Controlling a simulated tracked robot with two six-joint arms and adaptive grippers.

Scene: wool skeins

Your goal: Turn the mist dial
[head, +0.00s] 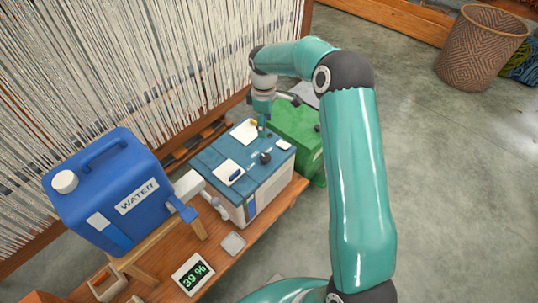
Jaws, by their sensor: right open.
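A white box-shaped machine with a blue lid (262,178) stands on the wooden bench. A black round knob (265,157) stands up from its lid, and pale plates lie beside it. The mist dial is not labelled readably, so I cannot tell for sure that this knob is it. My right gripper (262,128) points down over the far part of the lid, beyond the black knob and apart from it. It is open, its fingers are small in view, and I cannot tell whether they touch anything. My left gripper is not in view.
A blue water jug (110,190) sits on a wooden stand at the left, its spout towards the machine. A humidity display (192,273) reads 39 %. A green box (297,128) stands behind the machine. Hanging loom threads (110,70) border the left. A wicker basket (480,48) stands far right.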

